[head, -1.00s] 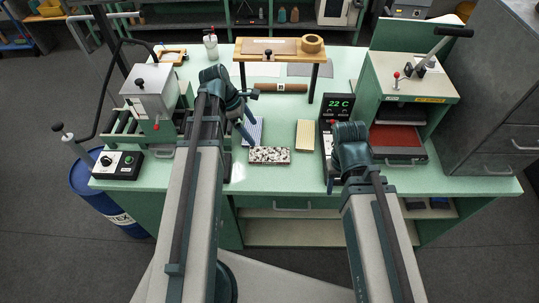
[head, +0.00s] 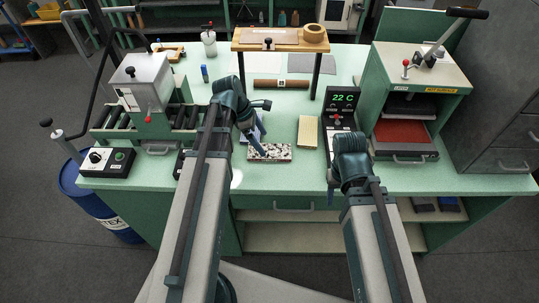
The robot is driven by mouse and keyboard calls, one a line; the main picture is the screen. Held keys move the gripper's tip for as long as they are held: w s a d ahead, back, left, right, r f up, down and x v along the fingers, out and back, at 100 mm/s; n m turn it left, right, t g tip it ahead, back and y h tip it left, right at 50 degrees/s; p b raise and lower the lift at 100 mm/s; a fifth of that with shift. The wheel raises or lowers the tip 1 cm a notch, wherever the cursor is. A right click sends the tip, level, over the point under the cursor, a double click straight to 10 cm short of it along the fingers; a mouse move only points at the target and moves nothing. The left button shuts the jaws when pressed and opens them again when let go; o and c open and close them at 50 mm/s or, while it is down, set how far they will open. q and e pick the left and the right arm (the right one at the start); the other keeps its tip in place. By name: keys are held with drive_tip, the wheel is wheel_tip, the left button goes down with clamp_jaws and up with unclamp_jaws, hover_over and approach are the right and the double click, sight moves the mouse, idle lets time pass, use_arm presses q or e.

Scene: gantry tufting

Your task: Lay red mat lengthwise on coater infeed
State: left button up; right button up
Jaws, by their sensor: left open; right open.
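A flat red mat (head: 402,133) lies in the tray of the green press at the right of the bench, below a dark plate. The coater is the light grey box (head: 148,92) at the left, with black rollers (head: 110,122) on its left side and more rollers (head: 185,117) on its right side. I cannot tell which side is the infeed. My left gripper (head: 261,126) is open, with one finger in front of the speckled block (head: 278,153). My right gripper (head: 332,167) is open near the front edge, left of the press. Neither gripper holds anything.
A small wooden stand (head: 263,42) with a tape roll (head: 313,33) stands at the back middle, with a brown roll (head: 281,85) below. A control box (head: 106,161) stands front left.

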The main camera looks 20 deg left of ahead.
sight(269, 151)
use_arm(q)
drive_tip(key=shift+b+x, duration=2.5)
drive_tip(key=shift+x, duration=0.15)
drive_tip(key=shift+w+a, duration=0.1)
drive_tip(key=shift+w, duration=0.05)
drive_tip(key=shift+c, duration=0.2)
